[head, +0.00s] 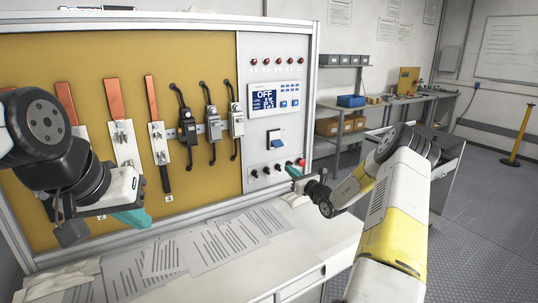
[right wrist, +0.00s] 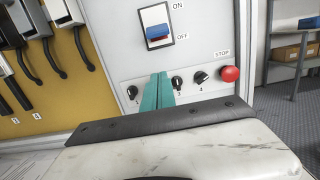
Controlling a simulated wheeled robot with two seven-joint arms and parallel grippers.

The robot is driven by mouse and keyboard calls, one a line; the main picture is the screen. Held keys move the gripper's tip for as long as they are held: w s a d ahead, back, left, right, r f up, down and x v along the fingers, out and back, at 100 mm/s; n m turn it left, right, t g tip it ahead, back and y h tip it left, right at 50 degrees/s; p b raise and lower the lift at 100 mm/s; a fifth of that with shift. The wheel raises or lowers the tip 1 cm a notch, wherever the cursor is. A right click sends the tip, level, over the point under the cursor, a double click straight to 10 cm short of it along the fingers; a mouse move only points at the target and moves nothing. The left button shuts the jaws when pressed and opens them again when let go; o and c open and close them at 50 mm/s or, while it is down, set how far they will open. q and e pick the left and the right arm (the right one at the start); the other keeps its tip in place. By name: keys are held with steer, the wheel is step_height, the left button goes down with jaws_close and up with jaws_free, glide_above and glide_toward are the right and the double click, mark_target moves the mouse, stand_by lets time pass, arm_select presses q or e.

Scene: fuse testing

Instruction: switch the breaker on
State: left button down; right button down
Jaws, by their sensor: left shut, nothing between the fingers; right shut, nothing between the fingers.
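The breaker is a blue rocker switch (head: 276,142) in a white frame on the grey panel. It also shows in the right wrist view (right wrist: 158,31), with ON printed at its top and OFF at its bottom; its blue part is at the lower end. The display (head: 264,99) above it reads OFF. My right gripper (head: 291,171) is shut and empty, just below and right of the breaker; its teal fingers (right wrist: 157,91) point up at the panel below the switch, apart from it. My left gripper (head: 132,219) is shut and empty, low before the yellow board.
A red STOP button (right wrist: 230,74) and several black knobs (right wrist: 177,83) line the panel's lower part near my right fingers. Fuse holders with black levers (head: 211,122) hang left of the panel. Papers (head: 215,245) lie on the white bench below.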

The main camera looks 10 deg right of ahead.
mark_target(277, 143)
steer(key=x, duration=0.9)
steer(key=shift+w+a, duration=0.15)
steer(key=shift+w, duration=0.1)
steer(key=r, duration=0.2)
steer(key=shift+s+d+r, duration=0.25)
steer(key=shift+s+r, duration=0.1)
steer(key=shift+r, duration=0.05)
steer(key=shift+s+r, duration=0.25)
steer(key=shift+r, duration=0.25)
